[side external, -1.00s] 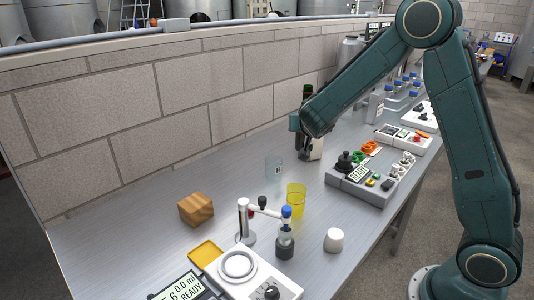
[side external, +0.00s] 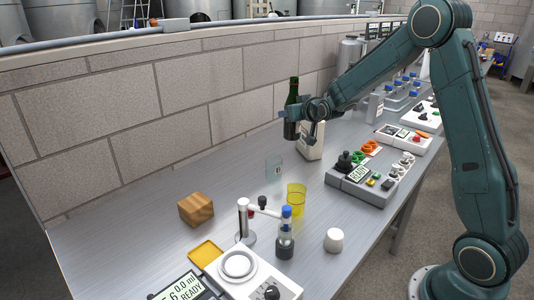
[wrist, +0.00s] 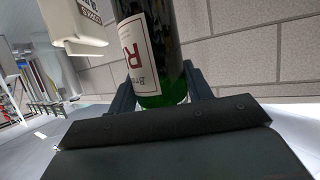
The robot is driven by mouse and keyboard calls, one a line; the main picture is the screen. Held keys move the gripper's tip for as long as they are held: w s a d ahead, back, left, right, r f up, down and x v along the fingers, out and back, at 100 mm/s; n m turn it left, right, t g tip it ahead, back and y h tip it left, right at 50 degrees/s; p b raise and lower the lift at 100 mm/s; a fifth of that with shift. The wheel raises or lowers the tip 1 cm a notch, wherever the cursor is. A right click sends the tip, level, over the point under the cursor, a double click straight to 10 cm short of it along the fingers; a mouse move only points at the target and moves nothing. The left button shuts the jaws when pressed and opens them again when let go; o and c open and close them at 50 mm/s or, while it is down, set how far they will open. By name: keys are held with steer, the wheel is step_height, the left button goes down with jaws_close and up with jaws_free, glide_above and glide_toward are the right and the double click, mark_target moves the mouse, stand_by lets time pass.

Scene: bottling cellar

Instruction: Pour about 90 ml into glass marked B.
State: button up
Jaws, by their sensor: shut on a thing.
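My gripper (side external: 294,127) is shut on a dark green bottle (side external: 293,93) and holds it roughly upright, above the bench. In the wrist view the green bottle (wrist: 172,45) with a white, red-lettered label stands between the jaws; its top is out of frame. A small clear glass (side external: 274,167) with a dark mark stands on the bench below and left of the gripper. I cannot read the mark for sure. A yellow transparent tumbler (side external: 296,201) stands nearer the camera. No liquid is seen leaving the bottle.
A white container (side external: 312,146) stands close behind the bottle. A grey control box (side external: 362,184) is to the right. A white stand (side external: 246,222), a blue-capped bottle (side external: 285,238), a white cup (side external: 334,240) and a wooden block (side external: 195,208) are nearer. A block wall runs behind the bench.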

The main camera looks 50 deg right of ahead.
steer(key=shift+w+d+r+n+t+y, duration=0.3)
steer(key=shift+w+d+r+n+y, duration=0.4)
steer(key=shift+w+d, duration=0.05)
steer(key=shift+d+r+n+y, duration=2.3)
steer(key=shift+r+y, duration=0.4)
steer(key=shift+r, duration=0.65)
step_height(320, 180, down, 22)
steer(key=shift+w, duration=0.25)
